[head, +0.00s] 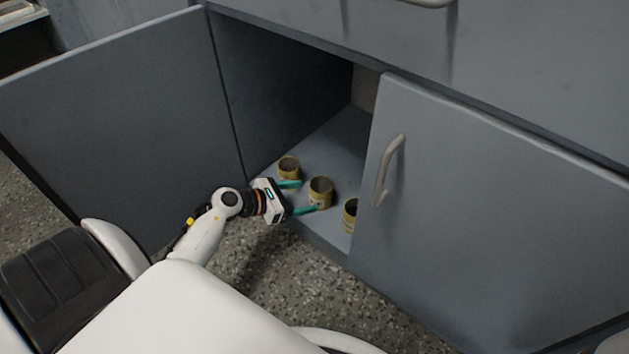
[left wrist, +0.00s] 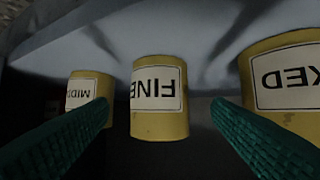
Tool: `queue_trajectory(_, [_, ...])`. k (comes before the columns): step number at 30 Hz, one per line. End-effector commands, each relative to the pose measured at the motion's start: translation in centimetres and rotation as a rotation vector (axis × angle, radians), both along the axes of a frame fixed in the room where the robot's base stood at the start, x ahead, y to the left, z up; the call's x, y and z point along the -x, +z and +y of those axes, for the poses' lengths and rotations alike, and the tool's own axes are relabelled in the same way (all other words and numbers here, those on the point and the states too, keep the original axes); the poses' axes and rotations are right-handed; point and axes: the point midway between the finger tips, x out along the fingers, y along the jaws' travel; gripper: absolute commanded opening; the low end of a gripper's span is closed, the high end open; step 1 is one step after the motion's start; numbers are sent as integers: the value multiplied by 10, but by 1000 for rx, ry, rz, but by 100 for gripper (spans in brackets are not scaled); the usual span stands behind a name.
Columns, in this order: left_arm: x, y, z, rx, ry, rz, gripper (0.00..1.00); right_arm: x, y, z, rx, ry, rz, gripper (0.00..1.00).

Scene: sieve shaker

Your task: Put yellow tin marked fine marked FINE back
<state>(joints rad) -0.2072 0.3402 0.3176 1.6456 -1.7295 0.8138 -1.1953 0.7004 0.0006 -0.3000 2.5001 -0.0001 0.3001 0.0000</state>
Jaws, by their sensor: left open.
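Three yellow tins stand on the floor of the open cabinet. The tin marked FINE (left wrist: 159,112) is in the middle; in the head view it is the middle tin (head: 320,191). In the left wrist view its label shows upside down between my two green fingers. My left gripper (head: 301,197) is open, with its fingertips on either side of the FINE tin's near side. I cannot tell whether the fingers touch it. A tin with a label reading MID (left wrist: 83,97) and a tin with a label ending in KED (left wrist: 288,80) flank it. My right gripper is not in view.
The cabinet's left door (head: 115,128) stands wide open beside my left arm. The right door (head: 480,220), with a curved handle (head: 389,170), partly hides the rightmost tin (head: 350,214). The cabinet floor (head: 343,150) behind the tins looks clear.

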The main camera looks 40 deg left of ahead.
Motion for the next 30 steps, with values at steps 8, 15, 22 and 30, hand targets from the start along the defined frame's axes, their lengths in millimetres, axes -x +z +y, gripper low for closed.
queue_trajectory(8, [39,20,20,-1,-1,2,73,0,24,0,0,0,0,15])
queue_trajectory(15, [47,23,24,-1,-2,-2,73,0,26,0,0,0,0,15])
queue_trajectory(22, [47,22,24,-1,-2,-2,73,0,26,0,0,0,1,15])
queue_trajectory(30, [47,22,24,0,-1,-1,73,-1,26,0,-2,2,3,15])
